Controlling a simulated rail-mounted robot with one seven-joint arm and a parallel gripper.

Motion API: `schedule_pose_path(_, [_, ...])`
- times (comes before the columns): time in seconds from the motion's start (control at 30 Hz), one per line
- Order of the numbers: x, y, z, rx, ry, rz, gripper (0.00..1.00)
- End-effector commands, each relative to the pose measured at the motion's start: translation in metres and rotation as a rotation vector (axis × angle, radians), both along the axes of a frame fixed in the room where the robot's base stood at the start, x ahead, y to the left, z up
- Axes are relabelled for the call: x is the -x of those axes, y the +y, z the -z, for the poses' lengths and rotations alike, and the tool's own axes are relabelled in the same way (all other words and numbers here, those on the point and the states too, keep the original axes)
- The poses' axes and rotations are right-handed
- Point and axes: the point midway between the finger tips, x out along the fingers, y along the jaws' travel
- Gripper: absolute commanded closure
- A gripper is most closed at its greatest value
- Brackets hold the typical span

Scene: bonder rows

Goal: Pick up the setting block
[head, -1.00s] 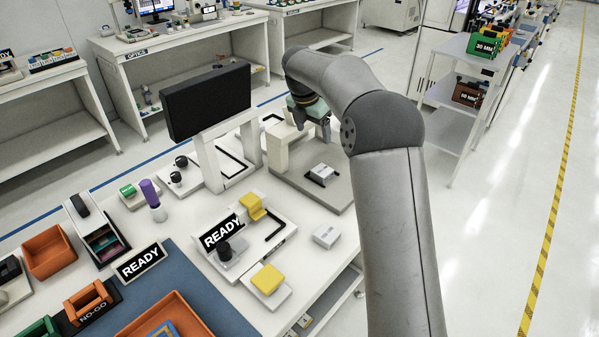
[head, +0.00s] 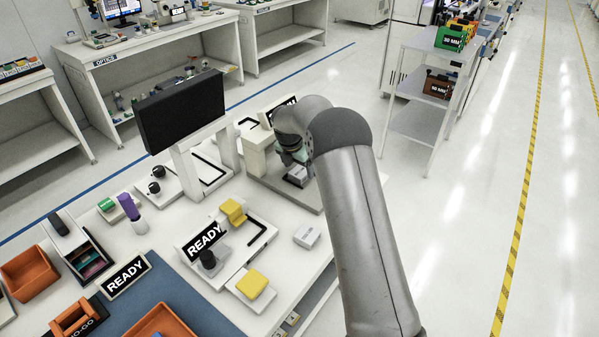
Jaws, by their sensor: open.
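A small pale block with a dark top (head: 297,179), which looks like the setting block, sits on the grey base plate (head: 258,172) of a stand. The block is partly hidden by my gripper. My gripper (head: 293,160) hangs from the teal-ringed wrist, pointing down, close over the block. It is open; its fingertips are small and hard to make out. I cannot tell whether they are around the block or only above it. A second light grey block (head: 307,237) lies apart on the white table, nearer the camera.
A black monitor (head: 183,110) on a white frame stands left of the stand. Yellow blocks (head: 256,284) and a READY sign (head: 203,241) sit on the near table. Orange bins (head: 27,272) are at the left. The floor right of the table is clear.

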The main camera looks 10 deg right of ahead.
Motion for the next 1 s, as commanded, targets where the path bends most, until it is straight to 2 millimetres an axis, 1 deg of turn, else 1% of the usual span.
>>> schedule_pose_path(0.13, [-0.003, -0.003, 0.014, 0.000, 0.000, 0.000, 0.23])
schedule_pose_path(0.37, [-0.004, -0.003, 0.016, 0.000, -0.003, -0.001, 0.23])
schedule_pose_path(0.4, [-0.004, -0.003, 0.016, 0.000, -0.003, -0.001, 0.29])
schedule_pose_path(0.47, [-0.004, -0.003, 0.016, 0.000, -0.003, -0.001, 0.45])
schedule_pose_path(0.5, [-0.004, -0.003, 0.016, -0.001, -0.002, -0.001, 0.57])
schedule_pose_path(0.6, [-0.004, -0.003, 0.016, -0.001, -0.002, -0.001, 0.81])
schedule_pose_path(0.87, [-0.004, -0.003, 0.014, 0.000, -0.004, -0.001, 0.81])
schedule_pose_path(1.0, [-0.004, -0.003, 0.008, -0.001, -0.005, 0.000, 0.81])
